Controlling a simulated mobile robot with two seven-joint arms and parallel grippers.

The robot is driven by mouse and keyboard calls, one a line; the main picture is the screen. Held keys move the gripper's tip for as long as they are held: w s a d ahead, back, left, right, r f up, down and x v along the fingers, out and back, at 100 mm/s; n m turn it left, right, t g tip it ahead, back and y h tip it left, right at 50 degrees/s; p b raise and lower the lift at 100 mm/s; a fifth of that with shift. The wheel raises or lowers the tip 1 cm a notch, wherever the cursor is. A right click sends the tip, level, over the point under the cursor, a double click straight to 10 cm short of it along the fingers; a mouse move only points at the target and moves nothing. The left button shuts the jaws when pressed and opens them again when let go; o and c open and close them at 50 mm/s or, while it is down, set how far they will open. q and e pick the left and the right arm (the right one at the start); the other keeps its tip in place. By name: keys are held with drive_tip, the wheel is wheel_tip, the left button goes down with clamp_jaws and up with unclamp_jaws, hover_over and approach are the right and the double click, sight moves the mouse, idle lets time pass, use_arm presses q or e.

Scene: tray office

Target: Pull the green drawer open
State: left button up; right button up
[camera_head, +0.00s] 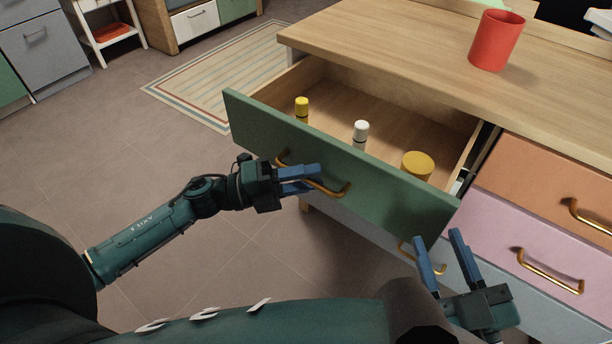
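The green drawer (300,139) stands pulled out from the wooden desk, its inside showing. Its brass handle (338,190) is on the front panel. My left gripper (312,178) is at the handle, its blue fingers close together across the brass bar near the handle's middle; it looks shut on it. My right gripper (441,246) is below the drawer's right end, its two blue fingers spread apart with nothing between them. Inside the drawer are a yellow-capped item (302,108), a white-capped item (361,131) and a round yellow-lidded item (417,165).
A red cup (497,40) stands on the desk top (390,45). Orange (550,185) and pink (510,236) drawers with brass handles are shut at the right. A striped rug (215,80) lies on open floor behind the drawer.

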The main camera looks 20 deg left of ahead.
use_arm(q)
drive_tip(key=p+v, duration=0.1)
drive_tip(key=v, duration=1.2)
